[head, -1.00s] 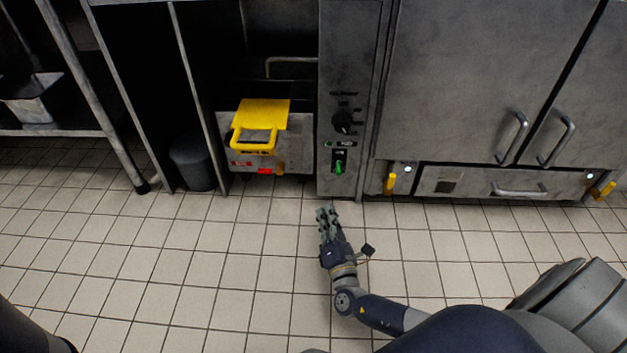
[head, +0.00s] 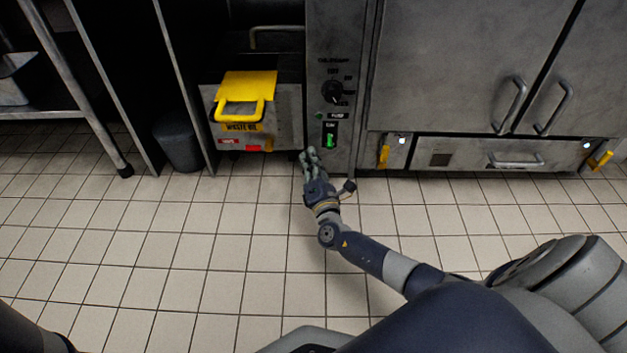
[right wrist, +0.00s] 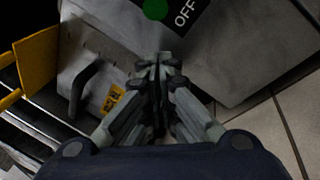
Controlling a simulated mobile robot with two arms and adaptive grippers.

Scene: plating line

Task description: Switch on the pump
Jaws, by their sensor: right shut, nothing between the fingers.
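The pump switch (head: 330,138) is a green lever on a black plate low on the narrow grey control panel (head: 343,60), under a "PUMP" label. In the right wrist view, the green switch (right wrist: 155,8) is cut by the top edge, with "OFF" lettering beside it. My right gripper (head: 309,154) is shut and empty, just below and left of the switch in the head view. In the right wrist view its closed fingertips (right wrist: 160,58) point towards the panel, apart from the switch. My left gripper is out of view.
A dark rotary knob (head: 332,92) sits above the switch. To the left is a yellow-handled "WASTE OIL" unit (head: 248,84), then a grey bin (head: 178,146). Steel cabinet doors (head: 450,70) and yellow levers (head: 383,156) are on the right. The tiled floor (head: 200,230) is clear.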

